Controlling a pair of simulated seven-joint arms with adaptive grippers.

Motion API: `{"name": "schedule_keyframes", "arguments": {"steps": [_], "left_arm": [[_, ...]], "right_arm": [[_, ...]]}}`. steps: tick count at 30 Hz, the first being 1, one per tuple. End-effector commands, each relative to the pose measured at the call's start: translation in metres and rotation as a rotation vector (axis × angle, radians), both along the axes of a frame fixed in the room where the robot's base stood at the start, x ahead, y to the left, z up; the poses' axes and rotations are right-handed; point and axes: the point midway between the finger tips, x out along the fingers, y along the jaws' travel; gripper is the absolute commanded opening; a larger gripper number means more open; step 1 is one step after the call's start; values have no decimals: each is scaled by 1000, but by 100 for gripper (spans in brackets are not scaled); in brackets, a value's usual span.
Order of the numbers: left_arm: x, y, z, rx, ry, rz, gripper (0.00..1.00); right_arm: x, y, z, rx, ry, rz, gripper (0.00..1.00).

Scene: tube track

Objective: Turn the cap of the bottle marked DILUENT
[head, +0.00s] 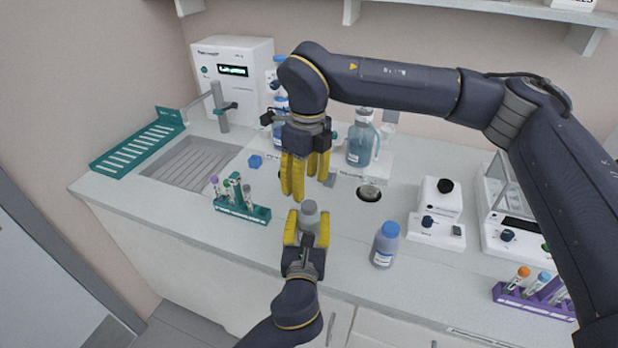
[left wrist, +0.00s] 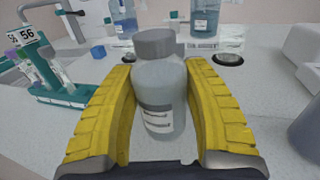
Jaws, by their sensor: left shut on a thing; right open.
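A grey-capped bottle (head: 309,214) stands upright between the yellow fingers of my left gripper (head: 307,231), which is shut on its body. In the left wrist view the bottle (left wrist: 160,90) shows a grey cap (left wrist: 154,43) and a white label too small to read. My right gripper (head: 306,176) is open and empty, pointing down, above and slightly behind the grey cap, apart from it. A second bottle (head: 384,246) with a blue cap stands to the right; its label cannot be read, so I cannot tell which bottle is marked DILUENT.
A teal rack (head: 243,209) with tubes stands left of the held bottle. Large blue-liquid bottles (head: 361,146) stand behind. A round dark-rimmed opening (head: 369,193) lies behind right. A white device (head: 437,213) and a purple tube rack (head: 535,298) are at right. Counter around the blue-capped bottle is clear.

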Motion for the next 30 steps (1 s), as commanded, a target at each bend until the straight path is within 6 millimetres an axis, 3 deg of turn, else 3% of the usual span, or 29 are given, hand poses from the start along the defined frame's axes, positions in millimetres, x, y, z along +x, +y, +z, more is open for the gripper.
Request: {"name": "schedule_keyframes", "arguments": {"steps": [30], "left_arm": [[0,0,0,0,0,0,0]], "right_arm": [[3,-5,6,-23,17,-1585,51]]}}
